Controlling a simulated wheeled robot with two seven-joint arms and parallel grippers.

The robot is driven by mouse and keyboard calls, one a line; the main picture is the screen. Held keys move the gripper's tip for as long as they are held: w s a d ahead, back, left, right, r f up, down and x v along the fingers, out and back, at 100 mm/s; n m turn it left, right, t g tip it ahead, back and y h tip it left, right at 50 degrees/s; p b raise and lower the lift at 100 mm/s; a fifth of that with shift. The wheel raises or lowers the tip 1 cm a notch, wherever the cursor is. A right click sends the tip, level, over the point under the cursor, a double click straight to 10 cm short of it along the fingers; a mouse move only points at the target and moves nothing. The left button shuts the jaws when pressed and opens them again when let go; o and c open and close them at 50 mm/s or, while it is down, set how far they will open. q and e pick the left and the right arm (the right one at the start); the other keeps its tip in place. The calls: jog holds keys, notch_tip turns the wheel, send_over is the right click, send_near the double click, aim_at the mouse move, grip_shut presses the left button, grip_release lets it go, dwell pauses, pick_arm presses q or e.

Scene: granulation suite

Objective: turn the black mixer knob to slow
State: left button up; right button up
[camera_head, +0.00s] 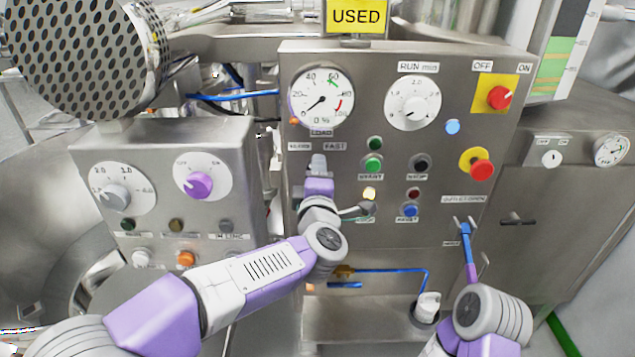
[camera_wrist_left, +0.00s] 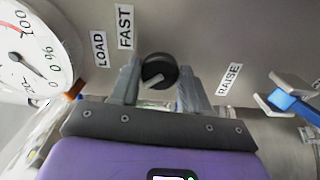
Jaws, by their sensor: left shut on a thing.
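The black mixer knob (camera_wrist_left: 158,70) is a round knob with a pale pointer line, on the steel panel in the left wrist view. There the pointer slants to the lower left, and the FAST label (camera_wrist_left: 125,27) lies up and to the left of the knob. My left gripper (camera_wrist_left: 158,84) is shut on the knob, one finger on each side. In the head view my left gripper (camera_head: 318,164) is just below the FAST label (camera_head: 335,146) and hides the knob.
The load gauge (camera_head: 322,97) is above the left gripper. A smaller panel with a purple knob (camera_head: 200,186) stands on the left.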

pick_arm(q)
jog(key=shift+n, duration=0.5)
jog(key=o, duration=1.1)
jog(key=shift+c, duration=0.2)
jog(key=s, duration=0.7)
jog(key=shift+s, duration=0.35)
